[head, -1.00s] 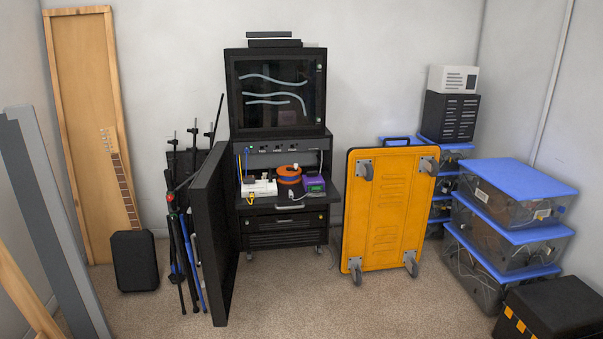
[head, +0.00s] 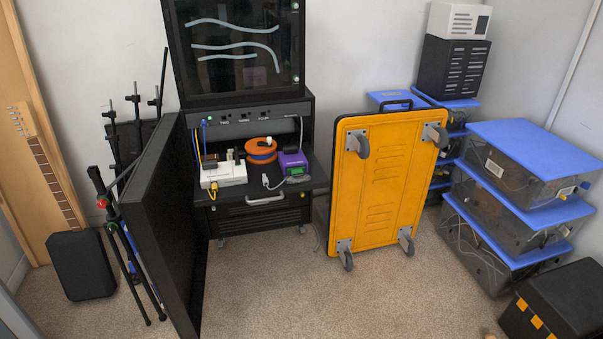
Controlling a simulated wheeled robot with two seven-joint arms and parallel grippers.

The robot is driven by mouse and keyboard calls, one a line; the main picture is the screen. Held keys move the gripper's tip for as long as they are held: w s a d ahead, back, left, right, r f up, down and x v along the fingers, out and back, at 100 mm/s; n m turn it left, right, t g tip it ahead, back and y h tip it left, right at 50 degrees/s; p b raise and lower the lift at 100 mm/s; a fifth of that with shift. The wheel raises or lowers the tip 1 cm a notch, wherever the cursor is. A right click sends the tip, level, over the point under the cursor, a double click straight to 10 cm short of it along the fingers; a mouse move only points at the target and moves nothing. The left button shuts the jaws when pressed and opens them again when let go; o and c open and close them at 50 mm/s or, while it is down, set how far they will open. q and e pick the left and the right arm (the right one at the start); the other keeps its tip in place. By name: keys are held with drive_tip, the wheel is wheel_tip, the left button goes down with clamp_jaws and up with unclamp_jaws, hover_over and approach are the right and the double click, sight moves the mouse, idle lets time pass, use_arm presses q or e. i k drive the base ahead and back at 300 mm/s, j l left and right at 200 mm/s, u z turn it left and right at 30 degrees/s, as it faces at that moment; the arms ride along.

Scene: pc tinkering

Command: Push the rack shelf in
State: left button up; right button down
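The rack shelf (head: 232,202) is a dark sliding tray in the black rack cabinet (head: 262,228). It is pulled out toward me, with a pale handle (head: 265,199) on its front. On it sit a white box with a yellow cable (head: 224,174), an orange spool (head: 261,151) and a purple-and-green device (head: 292,164). A blue cable runs up from the shelf to the panel behind. Neither of my grippers is in view.
A tall black panel (head: 157,222) stands at the left of the rack. A yellow wheeled cart (head: 384,190) stands on end at the right. Blue-lidded bins (head: 521,163) and a black case (head: 560,303) are farther right. Carpet (head: 290,290) in front of the rack is clear.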

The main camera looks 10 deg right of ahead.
sight(315, 178)
drive_tip(key=i+l+u, duration=0.25)
drive_tip(key=i, duration=0.25)
drive_tip(key=i+l+u, duration=0.1)
drive_tip(key=i+u, duration=0.2)
drive_tip(key=i, duration=0.25)
